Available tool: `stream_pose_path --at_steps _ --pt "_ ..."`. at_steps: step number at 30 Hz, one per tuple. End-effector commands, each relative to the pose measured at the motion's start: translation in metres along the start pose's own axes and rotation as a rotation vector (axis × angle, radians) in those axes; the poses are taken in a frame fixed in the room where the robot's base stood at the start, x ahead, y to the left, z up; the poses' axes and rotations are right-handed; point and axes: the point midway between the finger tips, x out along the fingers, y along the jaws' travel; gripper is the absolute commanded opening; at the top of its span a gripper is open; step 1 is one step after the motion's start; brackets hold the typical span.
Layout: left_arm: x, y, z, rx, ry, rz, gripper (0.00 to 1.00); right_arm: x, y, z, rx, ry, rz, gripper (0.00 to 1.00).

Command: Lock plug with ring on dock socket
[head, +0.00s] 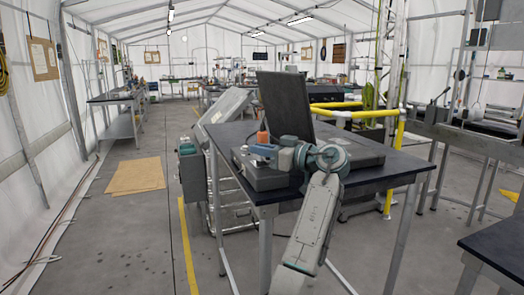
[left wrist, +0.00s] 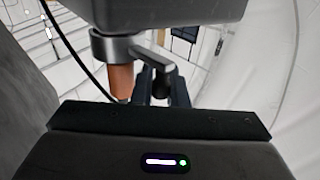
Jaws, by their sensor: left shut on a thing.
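In the left wrist view an orange plug (left wrist: 121,82) meets a grey metal ring (left wrist: 112,47). The ring sits against a dark grey body (left wrist: 185,10), which looks like the dock with its socket; the socket mouth is hidden. A lever with a dark end (left wrist: 158,64) sticks out from the ring's right side. My left gripper (left wrist: 160,88) is shut on this lever. In the head view the orange plug (head: 262,136) stands upright on the grey dock (head: 265,178), with my left gripper (head: 262,152) just beside it. Whether the ring is locked cannot be told. My right gripper is out of view.
The dock lies on a dark-topped table (head: 365,182), with a tall black panel (head: 286,104) standing behind. A black cable (left wrist: 68,48) runs beside the plug. Yellow rails (head: 392,114) stand behind the table. The floor at left is open around a cardboard sheet (head: 136,176).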

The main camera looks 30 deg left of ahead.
Motion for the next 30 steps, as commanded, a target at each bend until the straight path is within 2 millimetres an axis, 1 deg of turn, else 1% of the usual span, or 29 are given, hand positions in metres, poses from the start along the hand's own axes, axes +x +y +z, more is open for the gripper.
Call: stream_pose_path --at_steps 3,4,5,6,14,17,18,21,27,30 --pt "0.000 0.000 -0.001 -0.001 0.000 0.001 0.00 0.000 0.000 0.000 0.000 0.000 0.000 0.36" --pt "0.000 0.000 -0.001 -0.001 0.000 0.001 0.15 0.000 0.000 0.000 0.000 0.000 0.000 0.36" --pt "0.000 0.000 -0.001 -0.001 0.000 0.001 0.21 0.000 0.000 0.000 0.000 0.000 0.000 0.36" --pt "0.000 0.000 -0.001 -0.001 0.000 0.001 0.22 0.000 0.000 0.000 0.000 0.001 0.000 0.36" --pt "-0.001 0.000 0.000 -0.001 0.000 0.001 0.22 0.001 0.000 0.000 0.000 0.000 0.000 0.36" --pt "-0.007 0.000 0.001 0.000 0.000 0.002 0.22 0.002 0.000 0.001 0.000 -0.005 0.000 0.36" --pt "-0.012 0.001 0.001 0.000 0.000 0.002 0.22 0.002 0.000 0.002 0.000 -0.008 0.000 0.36" --pt "-0.030 0.001 0.002 -0.001 -0.001 0.005 0.22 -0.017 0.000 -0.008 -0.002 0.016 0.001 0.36" --pt "-0.072 0.001 0.002 0.001 -0.002 0.005 0.22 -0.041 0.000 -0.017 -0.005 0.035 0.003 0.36" --pt "-0.088 0.001 0.001 -0.001 -0.001 0.005 0.22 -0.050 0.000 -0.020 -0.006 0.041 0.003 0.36"
